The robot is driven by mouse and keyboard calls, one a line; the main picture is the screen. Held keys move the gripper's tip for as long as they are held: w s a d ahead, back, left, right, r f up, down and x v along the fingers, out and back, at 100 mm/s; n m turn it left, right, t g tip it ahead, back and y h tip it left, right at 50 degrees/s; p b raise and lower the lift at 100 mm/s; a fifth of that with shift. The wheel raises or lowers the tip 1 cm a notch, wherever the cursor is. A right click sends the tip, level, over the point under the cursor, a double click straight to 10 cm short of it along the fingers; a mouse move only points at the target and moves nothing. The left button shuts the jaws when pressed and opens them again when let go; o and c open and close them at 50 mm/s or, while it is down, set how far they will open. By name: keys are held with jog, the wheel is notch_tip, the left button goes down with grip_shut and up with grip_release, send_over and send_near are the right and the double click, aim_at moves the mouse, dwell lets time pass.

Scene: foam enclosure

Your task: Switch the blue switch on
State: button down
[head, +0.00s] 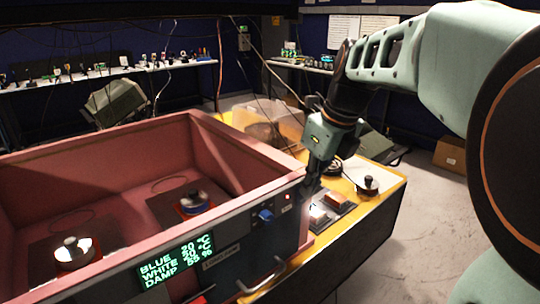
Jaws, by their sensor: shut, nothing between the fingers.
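The blue switch (265,215) is on the dark front panel of the pink foam enclosure (110,150), near its right corner. Whether it is on or off is too small to tell. My gripper (312,186) points down just beyond the enclosure's right corner, to the right of the switch and apart from it. Its fingers are shut with nothing seen between them. The fingertips are dark and hard to make out.
A small red light (287,196) is right of the switch. A green text display (176,262) and a metal handle (262,276) are on the front. Inside stand a blue-and-white knobbed item (194,200) and a white one (74,254). Small blocks and a lidded item (368,185) sit on the yellow surface.

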jog(key=shift+r, duration=0.15)
jog(key=shift+r+p, duration=0.65)
jog(key=shift+p, duration=0.1)
jog(key=shift+d, duration=0.1)
